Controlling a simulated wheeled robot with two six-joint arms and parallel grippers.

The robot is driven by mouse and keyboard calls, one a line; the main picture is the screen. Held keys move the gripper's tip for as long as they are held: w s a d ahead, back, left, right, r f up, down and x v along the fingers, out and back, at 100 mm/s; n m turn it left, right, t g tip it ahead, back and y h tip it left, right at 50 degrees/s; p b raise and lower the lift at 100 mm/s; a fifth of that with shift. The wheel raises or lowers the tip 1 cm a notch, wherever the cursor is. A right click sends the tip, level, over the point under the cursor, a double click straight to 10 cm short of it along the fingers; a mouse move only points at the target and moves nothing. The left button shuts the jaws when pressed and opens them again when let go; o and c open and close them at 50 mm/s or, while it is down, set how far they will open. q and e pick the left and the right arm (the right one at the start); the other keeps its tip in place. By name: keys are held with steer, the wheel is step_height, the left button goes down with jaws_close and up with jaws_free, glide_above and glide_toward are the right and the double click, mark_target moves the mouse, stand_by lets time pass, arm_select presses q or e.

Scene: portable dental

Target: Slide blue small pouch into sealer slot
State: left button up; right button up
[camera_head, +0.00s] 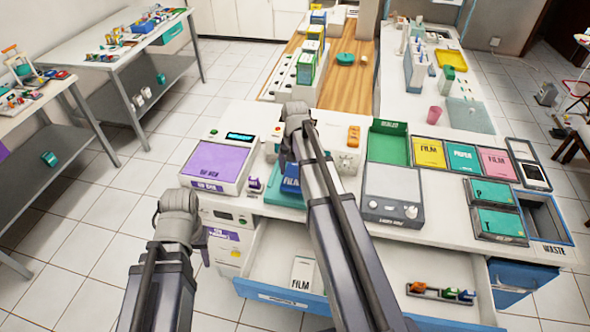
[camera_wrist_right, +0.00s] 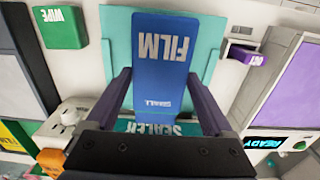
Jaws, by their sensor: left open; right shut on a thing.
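The blue small film pouch (camera_wrist_right: 166,50) is held between the two fingers of my right gripper (camera_wrist_right: 159,78), over a teal plate (camera_wrist_right: 112,40) in the right wrist view. In the head view the pouch (camera_head: 291,181) shows just left of my right forearm. The white sealer (camera_head: 346,160), with a knob on its front, stands behind my right arm. Its teal SEALER label (camera_wrist_right: 184,129) shows partly beneath the gripper in the wrist view. The slot is hidden by the gripper, so I cannot tell whether the pouch touches it. My left gripper (camera_head: 204,248) is open and empty at the counter's left front.
A purple-topped machine (camera_head: 215,163) stands left of the sealer; a grey scale-like device (camera_head: 392,192) stands right. A green WIPE box (camera_wrist_right: 60,28) is near the pouch.

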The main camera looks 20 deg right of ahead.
steer(key=shift+f+b, duration=1.95)
steer(key=shift+f, duration=0.25)
steer(key=shift+w+d+r, duration=0.2)
steer(key=shift+w+r, duration=0.05)
steer(key=shift+w, duration=0.1)
steer(key=shift+w+d, duration=1.15)
steer(key=shift+w, duration=0.3)
steer(key=shift+f, duration=0.15)
steer(key=o, duration=1.1)
steer(key=shift+o, duration=0.2)
step_height(320, 180, up, 8)
steer(key=p, duration=0.8)
